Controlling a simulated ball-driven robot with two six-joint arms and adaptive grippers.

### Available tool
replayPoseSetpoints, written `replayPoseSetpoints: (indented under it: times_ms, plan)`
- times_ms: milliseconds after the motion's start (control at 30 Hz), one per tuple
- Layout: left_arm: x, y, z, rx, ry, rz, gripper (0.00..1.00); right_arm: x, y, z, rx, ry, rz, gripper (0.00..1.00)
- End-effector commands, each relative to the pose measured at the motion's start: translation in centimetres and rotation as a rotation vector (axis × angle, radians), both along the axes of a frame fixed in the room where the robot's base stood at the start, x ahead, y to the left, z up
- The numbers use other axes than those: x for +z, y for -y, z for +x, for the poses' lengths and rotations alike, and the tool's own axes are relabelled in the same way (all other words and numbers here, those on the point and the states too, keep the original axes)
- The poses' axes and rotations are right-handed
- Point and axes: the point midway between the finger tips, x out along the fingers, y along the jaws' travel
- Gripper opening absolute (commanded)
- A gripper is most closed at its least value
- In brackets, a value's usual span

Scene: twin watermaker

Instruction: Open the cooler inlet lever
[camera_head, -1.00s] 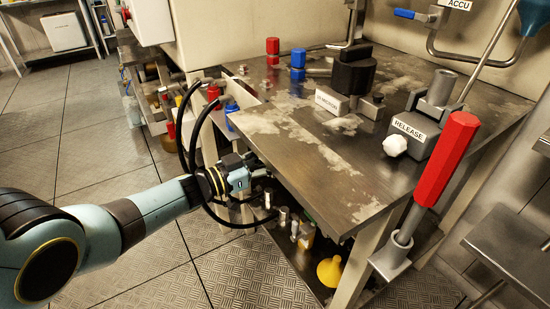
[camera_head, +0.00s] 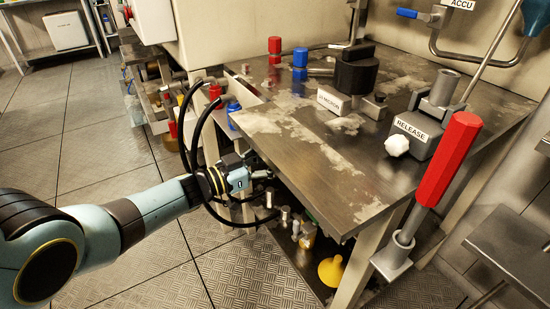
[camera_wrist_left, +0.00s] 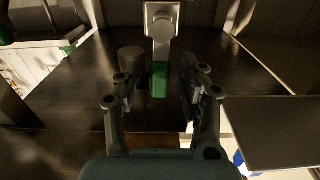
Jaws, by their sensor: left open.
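A lever with a metal stem and a green grip (camera_wrist_left: 160,80) hangs from a light metal mount in the left wrist view. It looks like the cooler inlet lever, but no label is readable. My left gripper (camera_wrist_left: 158,88) is open, with one finger on each side of the green grip; I cannot tell whether either touches it. In the head view my left gripper (camera_head: 266,176) reaches under the near-left edge of the tabletop, which hides the lever. My right gripper is not in view.
The metal tabletop (camera_head: 300,160) lies just above my left gripper. A dark cylinder (camera_wrist_left: 131,60) stands left of the lever. A red-handled lever (camera_head: 449,160) stands at the table's right.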

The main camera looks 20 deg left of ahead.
Motion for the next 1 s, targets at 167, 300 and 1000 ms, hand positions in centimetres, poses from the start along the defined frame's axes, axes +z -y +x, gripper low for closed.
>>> replayPoseSetpoints:
  times_ms: [167, 300, 1000]
  plan:
    - [-0.2, -1.8, -2.3, 0.0, -0.003, 0.003, 0.4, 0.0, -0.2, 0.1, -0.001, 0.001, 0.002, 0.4]
    - [-0.2, -3.8, -4.9, 0.0, -0.004, 0.004, 0.4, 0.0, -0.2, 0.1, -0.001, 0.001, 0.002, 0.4]
    - [-0.1, -7.2, -9.3, 0.0, -0.002, 0.001, 0.4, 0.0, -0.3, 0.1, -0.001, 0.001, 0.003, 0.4]
